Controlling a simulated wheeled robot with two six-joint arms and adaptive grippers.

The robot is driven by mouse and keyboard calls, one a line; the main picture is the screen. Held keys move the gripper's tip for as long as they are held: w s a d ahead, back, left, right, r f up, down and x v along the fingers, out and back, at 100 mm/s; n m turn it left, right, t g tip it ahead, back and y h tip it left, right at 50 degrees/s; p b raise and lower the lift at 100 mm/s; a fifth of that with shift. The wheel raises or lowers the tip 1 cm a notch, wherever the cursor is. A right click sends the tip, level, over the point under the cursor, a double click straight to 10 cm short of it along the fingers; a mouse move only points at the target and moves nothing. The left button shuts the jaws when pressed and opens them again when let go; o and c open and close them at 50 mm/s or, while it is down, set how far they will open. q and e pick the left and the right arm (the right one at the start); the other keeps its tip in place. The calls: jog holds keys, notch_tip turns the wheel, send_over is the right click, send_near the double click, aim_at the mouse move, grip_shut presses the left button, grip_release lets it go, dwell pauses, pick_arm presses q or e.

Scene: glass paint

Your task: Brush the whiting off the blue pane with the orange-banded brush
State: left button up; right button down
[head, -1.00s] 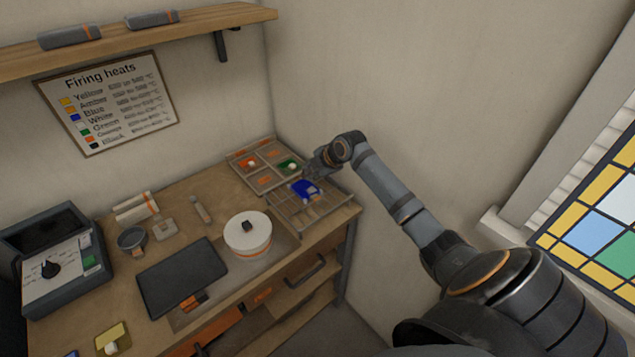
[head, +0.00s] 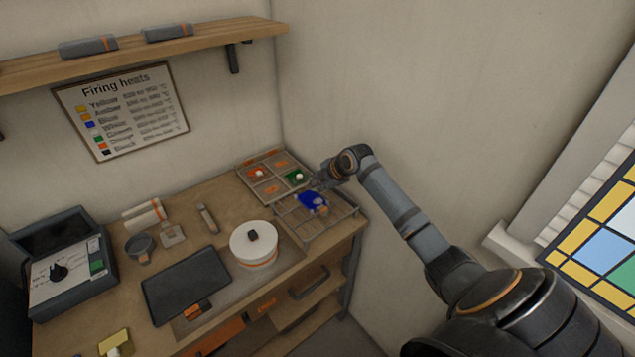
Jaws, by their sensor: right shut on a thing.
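The blue pane (head: 309,199) lies on the wire rack (head: 340,222) at the right end of the bench. A small pale patch (head: 320,204) shows on its near right part; I cannot tell whiting from bristles there. My right gripper (head: 318,186) is just above the far right edge of the pane, pointing down-left. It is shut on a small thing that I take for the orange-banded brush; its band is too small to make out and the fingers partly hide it. My left gripper is out of view.
A divided tray (head: 248,180) with red and green panes stands behind the rack, near the wall. A white lidded pot (head: 253,243), a dark slab (head: 187,285) and a kiln-like box (head: 65,265) stand to the left. The bench's right edge is close to the rack.

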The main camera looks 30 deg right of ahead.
jog(key=shift+f, duration=0.25)
dwell(0.4)
jog(key=shift+s+d+r+p, duration=0.1)
jog(key=shift+s+p, duration=0.6)
jog(key=shift+s, duration=0.15)
jog(key=shift+s+d+p, duration=0.1)
jog(key=shift+s+p, duration=0.25)
jog(key=shift+s, duration=0.45)
